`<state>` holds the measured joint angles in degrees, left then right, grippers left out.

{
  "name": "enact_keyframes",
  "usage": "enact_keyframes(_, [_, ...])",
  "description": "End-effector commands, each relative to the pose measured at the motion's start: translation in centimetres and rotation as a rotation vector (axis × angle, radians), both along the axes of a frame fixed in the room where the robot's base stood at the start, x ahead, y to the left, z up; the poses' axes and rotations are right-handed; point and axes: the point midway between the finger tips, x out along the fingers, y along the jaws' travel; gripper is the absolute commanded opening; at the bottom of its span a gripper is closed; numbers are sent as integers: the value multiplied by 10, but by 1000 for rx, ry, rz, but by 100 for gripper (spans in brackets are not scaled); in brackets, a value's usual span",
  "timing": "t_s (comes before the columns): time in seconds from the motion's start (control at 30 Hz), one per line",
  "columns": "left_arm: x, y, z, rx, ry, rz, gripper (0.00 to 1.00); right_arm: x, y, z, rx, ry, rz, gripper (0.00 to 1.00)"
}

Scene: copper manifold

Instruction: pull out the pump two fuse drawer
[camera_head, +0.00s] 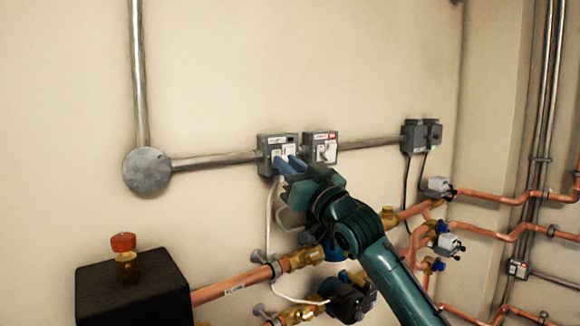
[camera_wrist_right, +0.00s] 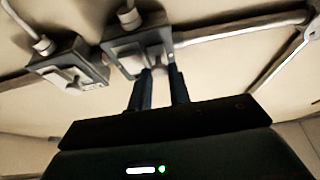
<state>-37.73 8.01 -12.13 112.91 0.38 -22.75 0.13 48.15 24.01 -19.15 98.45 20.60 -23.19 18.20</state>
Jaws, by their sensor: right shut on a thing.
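Two grey fused boxes are mounted side by side on the wall: the left box (camera_head: 265,142) and the right box (camera_head: 320,137). My right gripper (camera_head: 291,164) is at the lower front of the left box, its blue fingers shut on a small fuse drawer there. In the right wrist view the fingers (camera_wrist_right: 161,76) reach the front of that same box (camera_wrist_right: 122,45), and the other box (camera_wrist_right: 92,68) is to the left. The fingers hide most of the drawer. The labels are too small to read, so I cannot tell which pump it serves. My left gripper is not in view.
Metal conduit (camera_head: 215,160) runs along the wall from a round junction box (camera_head: 148,171). Dark boxes (camera_head: 412,136) hang further right. Copper pipes (camera_head: 238,284), valves and pumps lie below my right arm. A black block (camera_head: 130,290) is at lower left.

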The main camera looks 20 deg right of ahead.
Motion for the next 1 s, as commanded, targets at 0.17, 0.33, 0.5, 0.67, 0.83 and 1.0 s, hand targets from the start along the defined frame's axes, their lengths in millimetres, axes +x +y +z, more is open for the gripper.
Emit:
enact_keyframes(0.17, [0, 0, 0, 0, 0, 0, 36, 0, 0, 0, 0, 0, 0, 0])
enact_keyframes(0.33, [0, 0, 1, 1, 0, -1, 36, -15, -6, 0, -1, 0, -1, 0])
enact_keyframes(0.5, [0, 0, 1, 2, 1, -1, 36, -29, -11, 0, -1, 0, 0, 0])
enact_keyframes(0.67, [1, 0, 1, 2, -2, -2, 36, -30, -11, -1, -1, 1, 0, 0])
enact_keyframes(0.83, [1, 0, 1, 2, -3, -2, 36, -30, -11, -1, -1, 1, 1, 23])
enact_keyframes(1.0, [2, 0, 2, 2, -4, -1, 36, -30, -11, -1, -1, 1, 1, 37])
